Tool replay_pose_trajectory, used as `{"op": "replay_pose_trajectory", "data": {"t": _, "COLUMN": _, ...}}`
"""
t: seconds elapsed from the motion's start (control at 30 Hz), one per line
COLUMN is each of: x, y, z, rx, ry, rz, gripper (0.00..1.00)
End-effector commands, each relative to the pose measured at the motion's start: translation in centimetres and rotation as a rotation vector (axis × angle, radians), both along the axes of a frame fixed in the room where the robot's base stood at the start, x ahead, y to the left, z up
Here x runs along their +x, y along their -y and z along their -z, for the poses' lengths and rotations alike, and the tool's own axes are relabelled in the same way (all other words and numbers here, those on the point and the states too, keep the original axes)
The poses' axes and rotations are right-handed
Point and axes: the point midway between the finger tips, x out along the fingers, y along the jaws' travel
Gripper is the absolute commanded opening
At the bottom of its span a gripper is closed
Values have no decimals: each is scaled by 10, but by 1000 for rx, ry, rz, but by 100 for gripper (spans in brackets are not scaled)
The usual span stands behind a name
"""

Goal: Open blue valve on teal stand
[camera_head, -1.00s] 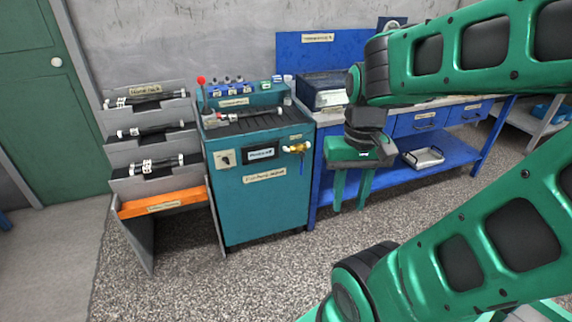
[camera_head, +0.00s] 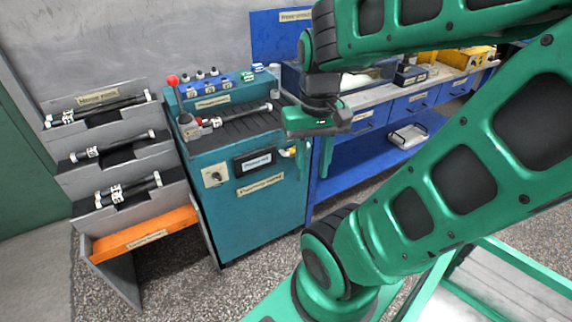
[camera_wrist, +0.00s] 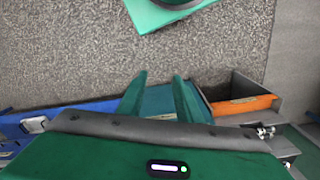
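The teal stand (camera_head: 245,215) is a cabinet left of centre in the head view, with a sloped top, a dial and labels on its front. The valve's yellow brass body (camera_head: 289,152) shows at the stand's upper right front. Its blue handle cannot be made out, with my gripper close to that spot in the picture. My gripper (camera_head: 315,176) points down at the stand's right edge, fingers apart and empty. In the wrist view, my gripper's two fingers (camera_wrist: 159,76) are spread, with a teal surface of the stand (camera_wrist: 160,103) behind them. I cannot see the valve there.
A grey rack (camera_head: 115,155) with rods and an orange tray (camera_head: 145,233) stands left of the stand. A blue workbench (camera_head: 350,165) is close on the right, with a metal tray (camera_head: 408,136) on its lower shelf. Speckled floor (camera_head: 245,285) in front is open.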

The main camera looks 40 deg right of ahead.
Motion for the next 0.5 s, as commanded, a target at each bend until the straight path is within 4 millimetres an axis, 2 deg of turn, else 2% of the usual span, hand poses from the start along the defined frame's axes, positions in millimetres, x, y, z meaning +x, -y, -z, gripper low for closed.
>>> {"op": "replay_pose_trajectory", "data": {"t": 0.33, "x": 0, "y": 0, "z": 0, "rx": 0, "ry": 0, "rz": 1, "gripper": 32}}
{"op": "replay_pose_trajectory", "data": {"t": 0.4, "x": -10, "y": 1, "z": -4, "rx": 1, "ry": 12, "rz": 4, "gripper": 32}}
{"op": "replay_pose_trajectory", "data": {"t": 0.5, "x": -4, "y": 4, "z": -1, "rx": 2, "ry": 3, "rz": 25, "gripper": 32}}
